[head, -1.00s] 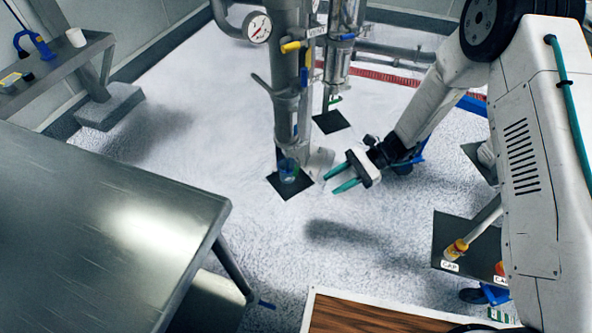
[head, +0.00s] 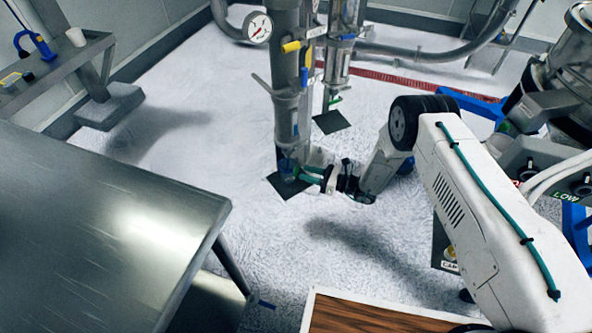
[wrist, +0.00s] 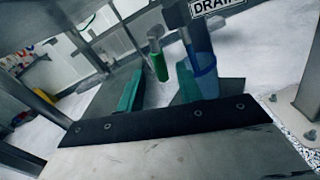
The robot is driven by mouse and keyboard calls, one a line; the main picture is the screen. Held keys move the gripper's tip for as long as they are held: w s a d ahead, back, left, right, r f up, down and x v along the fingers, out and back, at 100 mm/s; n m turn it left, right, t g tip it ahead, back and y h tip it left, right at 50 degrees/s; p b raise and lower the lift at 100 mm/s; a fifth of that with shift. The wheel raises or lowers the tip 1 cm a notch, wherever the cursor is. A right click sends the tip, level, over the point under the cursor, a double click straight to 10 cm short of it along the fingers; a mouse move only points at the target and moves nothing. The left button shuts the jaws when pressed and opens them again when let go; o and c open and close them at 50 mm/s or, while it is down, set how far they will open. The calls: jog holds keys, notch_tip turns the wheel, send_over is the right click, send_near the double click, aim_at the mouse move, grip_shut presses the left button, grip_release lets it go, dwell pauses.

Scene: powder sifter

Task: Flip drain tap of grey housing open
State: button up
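The grey housing (head: 286,90) is the upright pipe column in the head view. Near its foot, in the wrist view, a green-sleeved lever (wrist: 159,66) hangs from a pale stem; it looks like the drain tap's handle. A blue see-through part (wrist: 201,68) hangs to its right under a DRAIN label (wrist: 217,5). My gripper (head: 308,172) is at the column's foot. In the wrist view its teal fingers (wrist: 158,84) are apart, and the green lever appears in the gap between them. Contact cannot be told. The head view hides most of the tap behind my gripper.
A steel table (head: 100,230) fills the left front. A wood-topped surface (head: 375,318) is at the front. The white floor left of the column is clear.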

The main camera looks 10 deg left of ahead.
aim_at(296, 170)
jog(key=a, duration=0.4)
jog(key=shift+w+a, duration=0.25)
jog(key=shift+a, duration=0.15)
jog(key=shift+c, duration=0.4)
grip_shut()
jog(key=n+h, duration=0.2)
jog(key=shift+w+d+f+n, duration=0.1)
jog(key=shift+w+d+n, duration=0.2)
jog(key=shift+w+d, duration=0.1)
jog(key=shift+o, duration=0.4)
grip_release()
